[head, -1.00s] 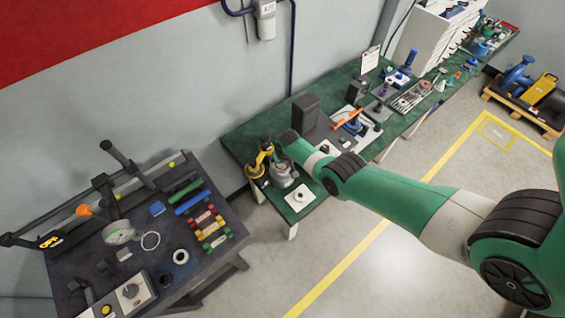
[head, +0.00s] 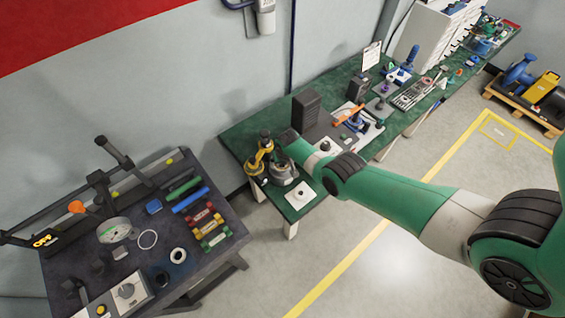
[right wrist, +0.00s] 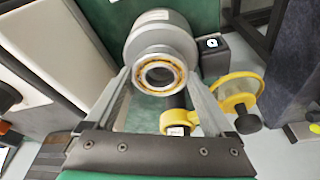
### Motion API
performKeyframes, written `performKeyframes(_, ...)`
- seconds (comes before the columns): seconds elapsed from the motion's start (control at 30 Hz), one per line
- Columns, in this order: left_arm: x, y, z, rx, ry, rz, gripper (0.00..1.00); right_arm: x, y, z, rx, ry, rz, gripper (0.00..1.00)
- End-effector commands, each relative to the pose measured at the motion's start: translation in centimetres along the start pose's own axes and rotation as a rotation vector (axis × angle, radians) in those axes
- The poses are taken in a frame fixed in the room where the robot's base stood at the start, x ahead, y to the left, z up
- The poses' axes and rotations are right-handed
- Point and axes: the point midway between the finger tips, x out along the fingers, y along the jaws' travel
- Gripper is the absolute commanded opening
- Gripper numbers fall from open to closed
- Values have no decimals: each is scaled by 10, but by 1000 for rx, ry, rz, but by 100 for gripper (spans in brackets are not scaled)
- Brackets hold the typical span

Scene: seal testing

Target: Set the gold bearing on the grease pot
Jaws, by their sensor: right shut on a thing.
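The gold bearing (right wrist: 160,74), a metal ring with a golden band, sits between the fingertips of my right gripper (right wrist: 162,78) in the right wrist view. The gripper is shut on it. A grey round body (right wrist: 160,28) with a pale label is directly beyond the bearing and may be the grease pot. I cannot tell whether the bearing touches it. In the head view a grey round shape (head: 286,176) shows at the near left end of the green bench, beside the yellow device; the bearing is too small to make out there. My left gripper is not visible.
The green bench (head: 240,135) runs along the wall with several tools and stands. A yellow device (head: 262,160) stands close to my right gripper. A white plate (head: 300,195) lies at the bench corner. A dark table (head: 120,265) with several parts stands at left.

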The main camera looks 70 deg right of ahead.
Motion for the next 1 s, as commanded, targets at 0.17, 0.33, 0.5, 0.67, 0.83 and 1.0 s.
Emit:
performKeyframes(0.17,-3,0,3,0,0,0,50,4,0,0,0,2,0,11)
performKeyframes(0.33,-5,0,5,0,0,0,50,7,0,1,0,2,0,11)
performKeyframes(0.5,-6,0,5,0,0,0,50,7,0,1,0,2,0,11)
performKeyframes(0.67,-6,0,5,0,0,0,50,7,0,1,0,2,0,11)
performKeyframes(0.83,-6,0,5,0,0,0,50,7,0,2,0,1,0,100)
performKeyframes(1.0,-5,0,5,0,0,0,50,7,0,2,0,-1,0,100)
